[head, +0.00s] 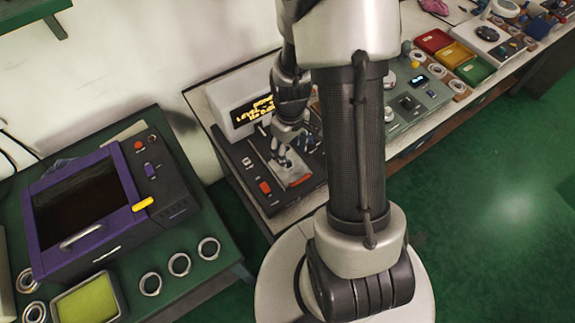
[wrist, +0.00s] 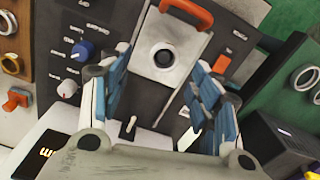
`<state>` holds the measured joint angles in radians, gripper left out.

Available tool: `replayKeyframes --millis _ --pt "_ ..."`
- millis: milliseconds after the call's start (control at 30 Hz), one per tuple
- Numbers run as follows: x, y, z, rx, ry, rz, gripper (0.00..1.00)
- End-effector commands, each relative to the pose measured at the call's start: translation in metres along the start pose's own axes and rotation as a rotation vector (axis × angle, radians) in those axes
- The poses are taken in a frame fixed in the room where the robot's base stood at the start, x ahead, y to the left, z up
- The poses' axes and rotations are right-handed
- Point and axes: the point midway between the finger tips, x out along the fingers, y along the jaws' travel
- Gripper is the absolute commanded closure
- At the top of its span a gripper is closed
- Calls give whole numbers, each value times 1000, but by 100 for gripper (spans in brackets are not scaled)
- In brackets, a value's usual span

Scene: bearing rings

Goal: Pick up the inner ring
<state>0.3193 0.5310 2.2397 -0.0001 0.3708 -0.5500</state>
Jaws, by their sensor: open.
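My gripper (head: 284,152) is open and points down over a metal plate (head: 297,174) on a black machine panel. In the wrist view its blue-padded fingers (wrist: 160,72) are spread, with nothing between the pads. A small dark round piece (wrist: 163,58) lies on the pale plate between and beyond the fingertips. I cannot tell whether it is a ring or a hole. Bare silver rings (head: 179,264) lie in a row on the green table at left. Thicker, concentric-looking rings (head: 25,281) lie at its left edge. Which one is the inner ring is not clear.
The plate has an orange handle (wrist: 187,14). A white box with a lit display (head: 250,113) stands behind the panel. A purple-framed machine (head: 92,205) and a yellow-green tray (head: 88,303) are on the left table. Red, yellow and green bins (head: 434,41) stand farther along the bench.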

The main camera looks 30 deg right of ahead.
Motion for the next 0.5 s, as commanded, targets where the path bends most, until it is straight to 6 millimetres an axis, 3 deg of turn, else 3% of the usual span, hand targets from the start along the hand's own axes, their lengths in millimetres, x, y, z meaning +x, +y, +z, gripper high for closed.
replayKeyframes --millis 167,500 --pt "10 -2 0 -1 -2 -1 43" --pt "54 -7 -1 0 1 -1 43"
